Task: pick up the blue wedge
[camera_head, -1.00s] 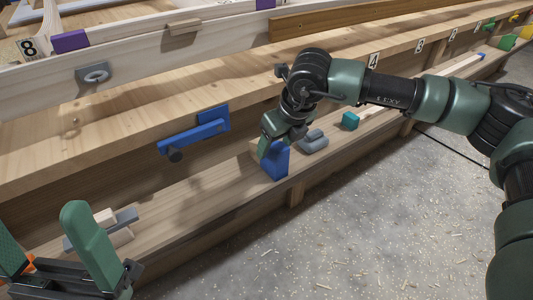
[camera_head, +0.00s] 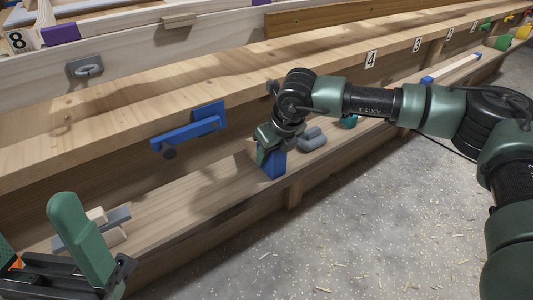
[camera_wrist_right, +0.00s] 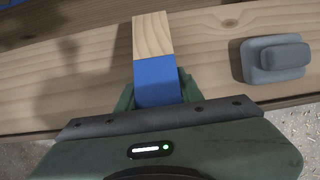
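The blue wedge (camera_head: 273,165) stands on the lower wooden ledge (camera_head: 215,196), near its front edge. My right gripper (camera_head: 268,150) is down over it and hides its upper part in the head view. In the right wrist view, the blue wedge (camera_wrist_right: 155,82) lies between the two green fingers of my right gripper (camera_wrist_right: 157,90), with a finger close along each side. Whether both fingers press on it cannot be told. A pale wood piece (camera_wrist_right: 152,35) shows just beyond the blue face. My left gripper (camera_head: 36,228) is open and empty at the lower left.
Grey blocks (camera_head: 312,138) lie right of the wedge, also in the wrist view (camera_wrist_right: 274,57). A teal block (camera_head: 348,122) is partly behind my right arm. A blue latch (camera_head: 190,135) sticks out from the upper bench. Wood and grey pieces (camera_head: 92,229) lie near my left gripper.

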